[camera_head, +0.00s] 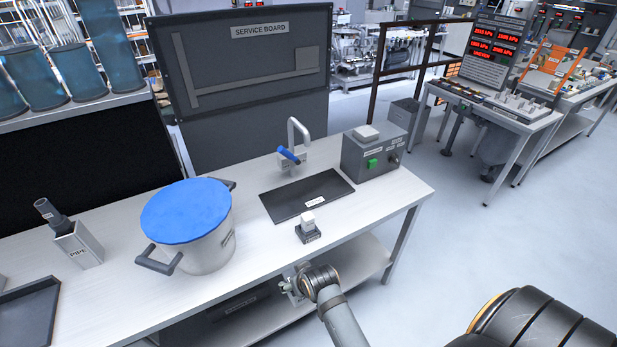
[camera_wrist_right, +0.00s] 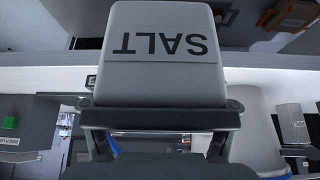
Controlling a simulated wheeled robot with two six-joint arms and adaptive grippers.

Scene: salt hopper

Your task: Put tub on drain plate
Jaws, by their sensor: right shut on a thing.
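In the right wrist view, a pale tub (camera_wrist_right: 165,60) fills the upper middle, its dark lettering "SALT" upside down in the picture. My right gripper (camera_wrist_right: 160,118) is shut on it, one finger at each side. In the head view my right gripper (camera_head: 296,284) is at the table's front edge, and the tub there is too small and hidden to make out clearly. A dark flat plate (camera_head: 285,206) with a small unreadable label, likely the drain plate, lies on the table beneath the tap, with nothing standing on it. My left gripper is not in view.
A blue-lidded pot (camera_head: 187,211) stands left of the plate. A small white block (camera_head: 307,218) sits on a dark base (camera_head: 309,235) before the plate. The tap (camera_head: 301,140) rises behind it, and a grey control box (camera_head: 366,156) stands right of it.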

